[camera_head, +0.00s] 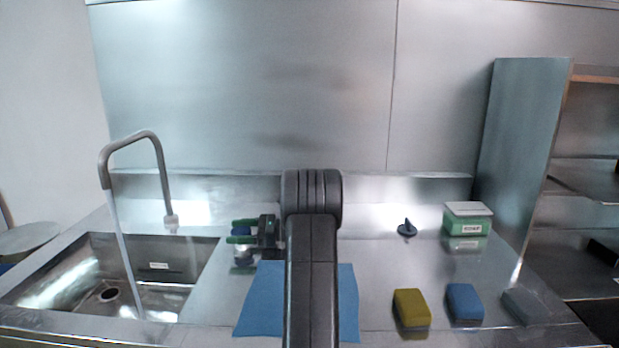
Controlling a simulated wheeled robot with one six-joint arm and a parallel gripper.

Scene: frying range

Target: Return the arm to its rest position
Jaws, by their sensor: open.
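My arm rises through the middle of the view, and its dark links hide part of the counter behind. My gripper (236,231) is left of the arm, near the sink's right edge, with its green-tipped fingers pointing left. The fingers are spread apart, one above the other in the picture.
A sink (110,290) with a running faucet (155,150) is at left. A blue cloth (262,300) lies under my arm. At right are yellow (411,307), blue (464,301) and grey (520,306) blocks, a dark knob (407,229), a green soap box (466,222) and a shelf (520,150).

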